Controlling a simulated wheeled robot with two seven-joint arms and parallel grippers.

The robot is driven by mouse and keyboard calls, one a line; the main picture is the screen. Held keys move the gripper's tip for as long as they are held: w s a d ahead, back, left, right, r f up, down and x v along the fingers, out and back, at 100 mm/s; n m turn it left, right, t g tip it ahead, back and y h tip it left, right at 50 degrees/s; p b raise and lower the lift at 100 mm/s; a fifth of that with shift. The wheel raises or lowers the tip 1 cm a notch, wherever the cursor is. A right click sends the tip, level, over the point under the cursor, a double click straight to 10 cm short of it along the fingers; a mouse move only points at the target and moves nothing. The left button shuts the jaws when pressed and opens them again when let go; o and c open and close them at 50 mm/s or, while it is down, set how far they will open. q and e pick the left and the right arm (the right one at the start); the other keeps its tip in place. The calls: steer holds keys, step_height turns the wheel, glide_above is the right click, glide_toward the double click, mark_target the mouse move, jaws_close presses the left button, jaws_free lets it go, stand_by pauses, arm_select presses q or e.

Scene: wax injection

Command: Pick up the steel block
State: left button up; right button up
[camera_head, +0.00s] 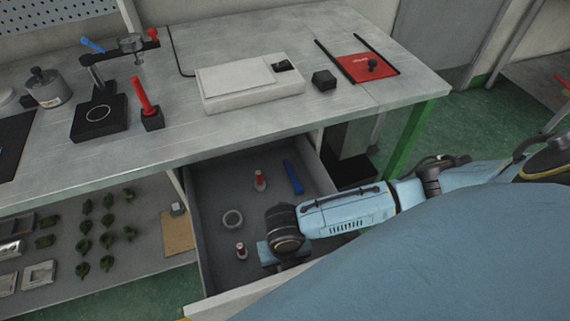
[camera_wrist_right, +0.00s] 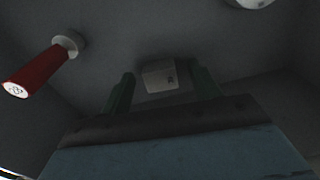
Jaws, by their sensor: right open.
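The steel block (camera_wrist_right: 159,76) shows in the right wrist view as a small pale grey block with a dark mark on its face, on the drawer floor. My right gripper (camera_wrist_right: 163,88) is open, with one finger on each side of the block. My left gripper is not in view.
A red-handled tool (camera_wrist_right: 40,68) lies left of the gripper. In the head view, the drawer also holds a ring (camera_head: 232,218), red-topped pieces (camera_head: 260,181) and a blue item (camera_head: 293,177). The table (camera_head: 200,140) overhangs the drawer's back. A grey cube (camera_head: 178,209) sits on the shelf.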

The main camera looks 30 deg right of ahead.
steer(key=shift+c, duration=0.3)
steer(key=c, duration=1.2)
steer(key=shift+r, duration=0.15)
